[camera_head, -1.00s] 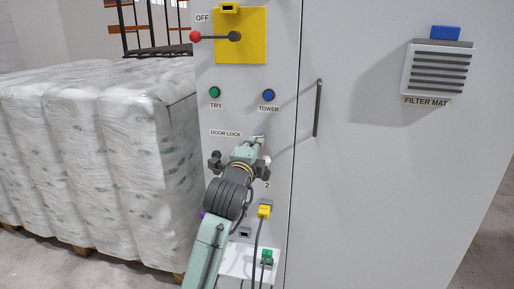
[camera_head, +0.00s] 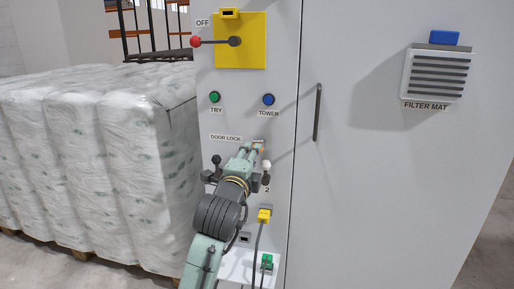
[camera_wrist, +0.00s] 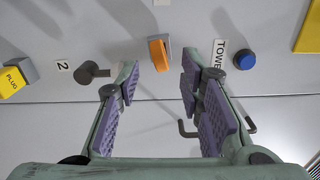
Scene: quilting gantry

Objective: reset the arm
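My gripper (camera_head: 258,148) is in front of the grey cabinet's control panel, just right of the DOOR LOCK label (camera_head: 225,137). In the wrist view my gripper (camera_wrist: 156,85) is open, its two purple-padded fingers apart with nothing between the pads. Beyond the fingertips an orange switch piece (camera_wrist: 159,53) sits on the panel, apart from both fingers. In the head view my gripper largely hides it.
A dark knob (camera_wrist: 88,72) and the blue TOWER button (camera_wrist: 244,61) flank the fingers. The door handle (camera_head: 317,112) sticks out at right. A yellow plug (camera_head: 264,215) with a cable is below. Wrapped pallets (camera_head: 100,160) stand at left.

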